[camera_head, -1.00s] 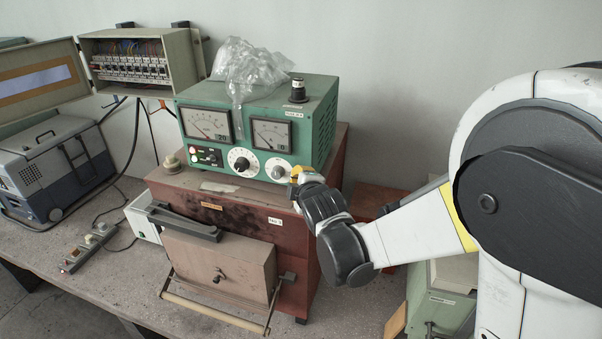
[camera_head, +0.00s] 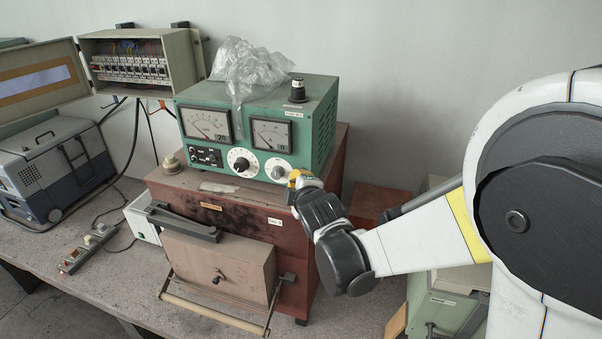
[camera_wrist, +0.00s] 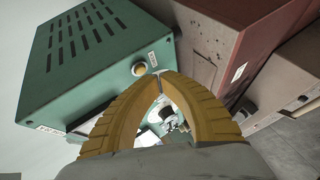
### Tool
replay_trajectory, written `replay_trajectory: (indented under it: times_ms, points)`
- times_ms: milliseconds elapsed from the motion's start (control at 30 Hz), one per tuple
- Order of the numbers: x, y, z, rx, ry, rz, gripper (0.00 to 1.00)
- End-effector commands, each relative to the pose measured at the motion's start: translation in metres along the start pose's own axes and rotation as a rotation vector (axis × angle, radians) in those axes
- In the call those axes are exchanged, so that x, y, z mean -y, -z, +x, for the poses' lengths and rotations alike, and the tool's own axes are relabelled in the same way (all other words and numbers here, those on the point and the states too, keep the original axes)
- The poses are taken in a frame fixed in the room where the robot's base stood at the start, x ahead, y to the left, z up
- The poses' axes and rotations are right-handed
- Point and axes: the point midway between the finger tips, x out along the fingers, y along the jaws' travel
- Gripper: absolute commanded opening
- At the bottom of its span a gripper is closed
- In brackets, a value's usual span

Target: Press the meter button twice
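The green meter box (camera_head: 260,125) stands on a red-brown cabinet, with two dial gauges, a black-pointer knob (camera_head: 241,161) and a grey knob (camera_head: 278,170) on its front. My gripper (camera_head: 294,178) is at the lower right corner of that front, close to the grey knob. In the wrist view my yellow fingers (camera_wrist: 160,77) meet at their tips, with nothing seen between them. I cannot tell whether the tips touch the box.
The red-brown cabinet (camera_head: 240,220) has a front door with handles. A crumpled clear plastic bag (camera_head: 248,68) and a black-topped knob (camera_head: 298,88) are on the meter. An open fuse box (camera_head: 140,60) and a grey-blue case (camera_head: 55,165) are at the left.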

Motion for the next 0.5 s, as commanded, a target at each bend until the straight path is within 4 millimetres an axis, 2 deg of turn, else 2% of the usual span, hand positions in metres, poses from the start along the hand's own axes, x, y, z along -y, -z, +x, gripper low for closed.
replay_trajectory:
  times_ms: [167, 500]
  points:
    - [0.003, 0.004, -0.005, -0.002, 0.001, -0.001, 0.0]
    - [0.018, 0.018, -0.032, -0.002, 0.001, -0.001, 0.0]
